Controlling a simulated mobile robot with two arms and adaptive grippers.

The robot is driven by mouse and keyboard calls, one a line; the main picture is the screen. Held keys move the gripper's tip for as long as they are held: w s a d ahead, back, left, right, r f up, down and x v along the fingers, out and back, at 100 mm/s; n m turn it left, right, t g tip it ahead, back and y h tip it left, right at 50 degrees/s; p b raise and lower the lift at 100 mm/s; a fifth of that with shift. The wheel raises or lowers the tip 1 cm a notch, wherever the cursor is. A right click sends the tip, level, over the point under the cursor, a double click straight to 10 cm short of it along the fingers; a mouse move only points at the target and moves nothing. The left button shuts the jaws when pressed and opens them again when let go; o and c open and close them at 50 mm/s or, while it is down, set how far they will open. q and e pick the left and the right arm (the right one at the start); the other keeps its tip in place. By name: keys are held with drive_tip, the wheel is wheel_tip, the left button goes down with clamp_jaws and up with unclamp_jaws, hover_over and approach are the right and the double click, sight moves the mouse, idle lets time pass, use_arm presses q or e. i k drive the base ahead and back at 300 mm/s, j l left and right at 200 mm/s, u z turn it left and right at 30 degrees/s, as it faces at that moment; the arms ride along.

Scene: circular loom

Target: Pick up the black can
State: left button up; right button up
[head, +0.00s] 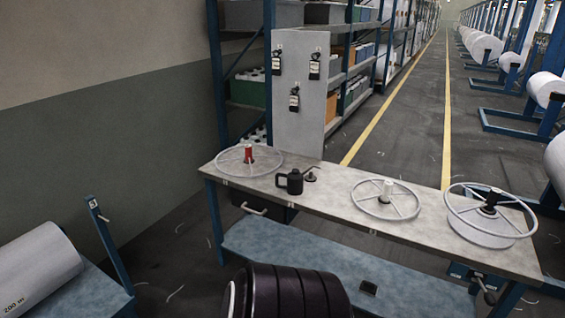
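The black can (295,182) stands upright on the grey workbench (335,202), near its front edge, left of the middle. Neither of my grippers is in the head view.
On the bench, a wheel with a red hub (232,160) lies left of the can. A wheel with a white hub (366,208) and a wheel with a black hub (472,238) lie to the right. An upright grey panel (290,120) stands behind the bench.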

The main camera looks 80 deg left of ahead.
sight(294, 186)
drive_tip(key=u, duration=2.7)
drive_tip(key=z, duration=4.15)
drive_tip(key=u, duration=2.1)
drive_tip(key=i+j+u, duration=0.1)
drive_tip(key=u, duration=0.35)
drive_tip(key=i+u, duration=0.55)
drive_tip(key=u, duration=0.4)
